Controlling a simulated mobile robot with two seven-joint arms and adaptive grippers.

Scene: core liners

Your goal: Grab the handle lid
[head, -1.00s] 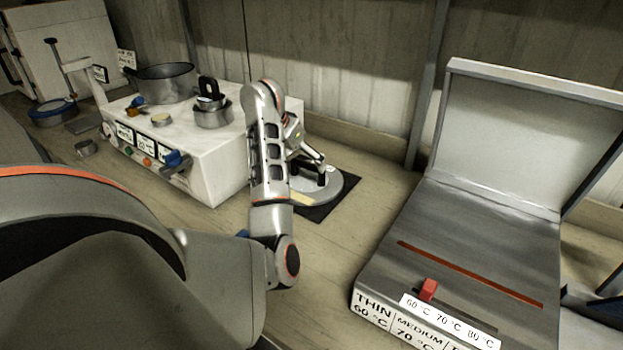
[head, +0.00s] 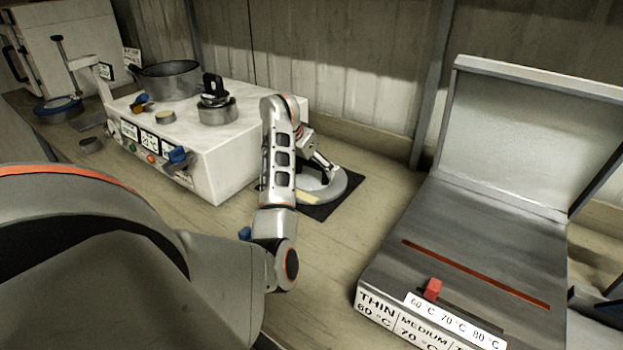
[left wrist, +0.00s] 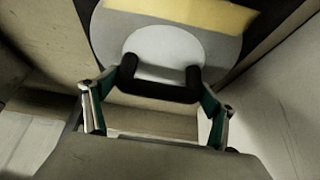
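The handle lid (head: 338,187) is a round grey disc lying flat on a dark square mat on the wooden bench. Its raised black handle (left wrist: 155,91) shows in the left wrist view, with a pale yellow strip (left wrist: 190,14) on the disc beyond it. My left gripper (left wrist: 160,85) is over the lid, its fingers spread at either end of the handle. They are very close to the handle; firm contact is not clear. In the head view, my left gripper (head: 318,165) hides the handle. My right gripper is not in view.
Left of the lid stands a white box unit (head: 235,150) with a pot (head: 168,80) and a smaller metal container (head: 218,114) on top. To the right is an open grey heater (head: 480,235) with a raised lid. Bare bench lies between them.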

